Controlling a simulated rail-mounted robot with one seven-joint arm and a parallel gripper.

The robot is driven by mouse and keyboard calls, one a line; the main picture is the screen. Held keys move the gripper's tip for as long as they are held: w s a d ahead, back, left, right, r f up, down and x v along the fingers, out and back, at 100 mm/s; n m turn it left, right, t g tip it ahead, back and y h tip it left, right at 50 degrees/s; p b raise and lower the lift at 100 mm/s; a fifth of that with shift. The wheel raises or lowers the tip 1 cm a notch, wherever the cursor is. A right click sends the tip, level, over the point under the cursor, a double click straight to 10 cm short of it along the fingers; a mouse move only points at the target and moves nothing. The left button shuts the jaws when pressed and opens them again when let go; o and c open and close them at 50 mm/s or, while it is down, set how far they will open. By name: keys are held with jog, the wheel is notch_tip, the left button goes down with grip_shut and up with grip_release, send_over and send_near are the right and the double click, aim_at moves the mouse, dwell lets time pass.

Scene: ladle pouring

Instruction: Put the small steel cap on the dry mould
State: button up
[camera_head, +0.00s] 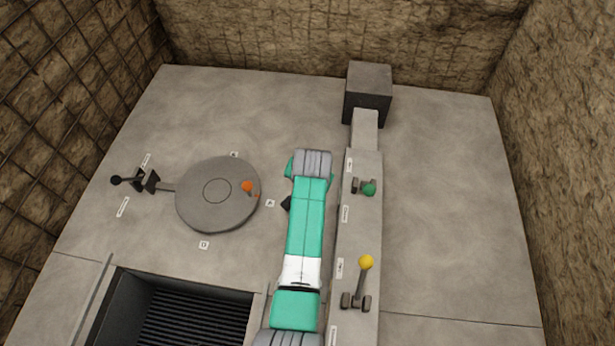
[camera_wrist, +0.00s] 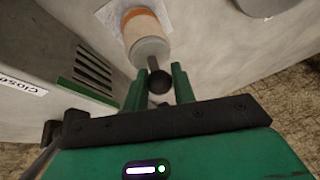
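My gripper (camera_wrist: 160,80) has two green fingers, seen in the wrist view. They stand apart, with a dark round knob (camera_wrist: 159,83) between them. A short stem joins the knob towards a pale, short cylinder with an orange band (camera_wrist: 148,35). I cannot tell whether the fingers press on the knob. I cannot tell whether the knob belongs to the small steel cap. In the head view my arm hides the gripper and what is under it. I cannot pick out the dry mould for certain in either view.
In the head view, a round grey turntable (camera_head: 210,212) with an orange knob (camera_head: 247,186) is left of my arm. A grated pit (camera_head: 195,315) lies at the front left. A bench (camera_head: 358,232) with green (camera_head: 369,189) and yellow (camera_head: 366,262) levers runs along the right.

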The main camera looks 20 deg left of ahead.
jog(key=o, duration=0.4)
jog(key=shift+c, duration=0.2)
jog(key=shift+r, duration=0.35)
jog(key=p+v, duration=0.6)
jog(key=v, duration=0.6)
jog(key=shift+r+p, duration=0.2)
jog(key=shift+p, duration=0.1)
